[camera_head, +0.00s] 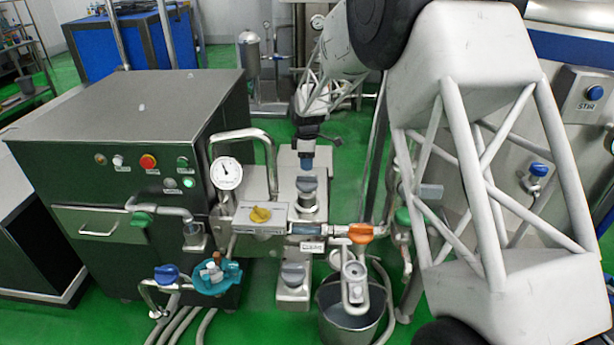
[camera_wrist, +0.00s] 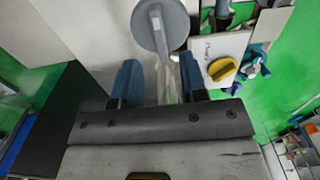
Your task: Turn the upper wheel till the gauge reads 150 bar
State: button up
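The upper wheel (camera_head: 307,187) is a grey knob on top of the metal block. A second grey wheel (camera_head: 293,274) sits lower at the front. The round gauge (camera_head: 226,175) has a white dial at the left; its needle points up and slightly left, its numbers too small to read. My gripper (camera_head: 307,163) points down just above the upper wheel. In the wrist view my gripper (camera_wrist: 160,75) has its two blue fingers apart with no object clearly held. A grey disc, apparently the upper wheel (camera_wrist: 160,27), shows beyond the fingertips; contact cannot be told.
A yellow knob (camera_head: 260,214) is left of the upper wheel, under a curved pipe (camera_head: 245,135). An orange-handled valve (camera_head: 360,233) and a bucket (camera_head: 352,318) are at the front. A dark cabinet (camera_head: 130,110) stands at the left.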

aim_at(307, 176)
jog(key=shift+f, duration=3)
grip_shut()
